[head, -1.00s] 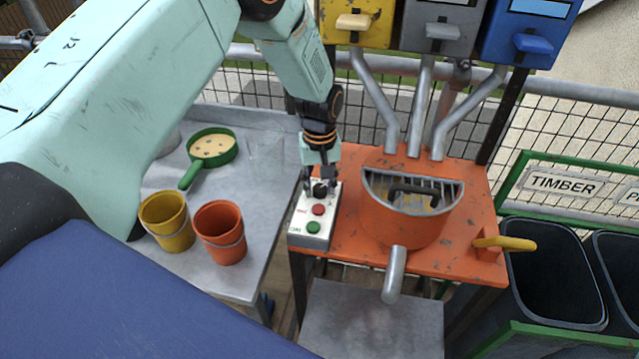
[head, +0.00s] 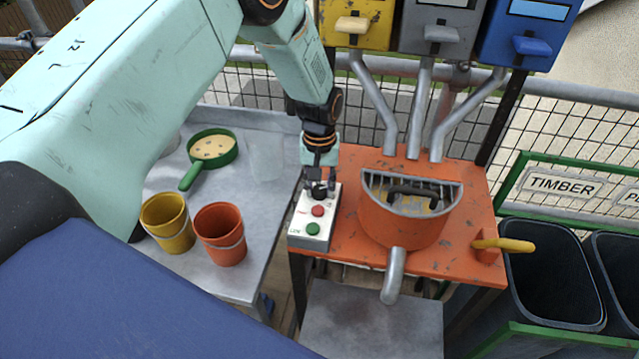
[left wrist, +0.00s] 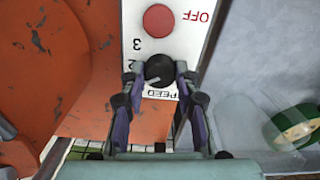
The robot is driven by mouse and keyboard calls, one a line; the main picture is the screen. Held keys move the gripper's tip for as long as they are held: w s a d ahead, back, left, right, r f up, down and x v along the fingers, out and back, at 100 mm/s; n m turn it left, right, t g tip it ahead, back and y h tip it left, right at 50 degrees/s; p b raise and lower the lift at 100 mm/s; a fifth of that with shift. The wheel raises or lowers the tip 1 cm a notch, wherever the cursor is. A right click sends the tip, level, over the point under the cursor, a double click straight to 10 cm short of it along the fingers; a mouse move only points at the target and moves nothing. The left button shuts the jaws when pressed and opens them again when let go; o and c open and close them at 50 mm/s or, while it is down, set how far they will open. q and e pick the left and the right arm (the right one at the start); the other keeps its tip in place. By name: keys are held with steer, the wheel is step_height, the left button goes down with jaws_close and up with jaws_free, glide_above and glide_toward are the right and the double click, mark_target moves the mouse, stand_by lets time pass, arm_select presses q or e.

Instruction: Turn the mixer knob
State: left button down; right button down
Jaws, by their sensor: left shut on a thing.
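The mixer knob (left wrist: 159,70) is a round black dial with a pale pointer line, on the white control box (head: 316,216) at the orange stand's left edge. In the left wrist view the numbers 2 and 3 and the word SPEED are printed around it. My left gripper (left wrist: 155,78) is shut on the knob, one finger on each side. In the head view the left gripper (head: 319,188) reaches down onto the box and mostly hides the knob. A red OFF button (head: 318,211) and a green button (head: 313,229) are on the same panel. My right gripper is not in view.
The orange mixer drum (head: 400,228) with a grated top stands right of the box, a yellow-handled lever (head: 505,245) beyond it. Yellow (head: 167,222) and orange (head: 220,235) buckets and a green sieve (head: 212,147) sit on the grey table at left.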

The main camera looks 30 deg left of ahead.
mark_target(320, 189)
arm_select(q)
steer(key=m, duration=0.5)
steer(key=shift+m+p, duration=0.35)
steer(key=shift+m, duration=0.05)
steer(key=shift+r, duration=0.1)
stand_by(0.3)
steer(key=c, duration=1.4)
jaws_free()
steer(key=o, duration=0.4)
steer(key=shift+s, duration=0.15)
step_height(320, 189, up, 12)
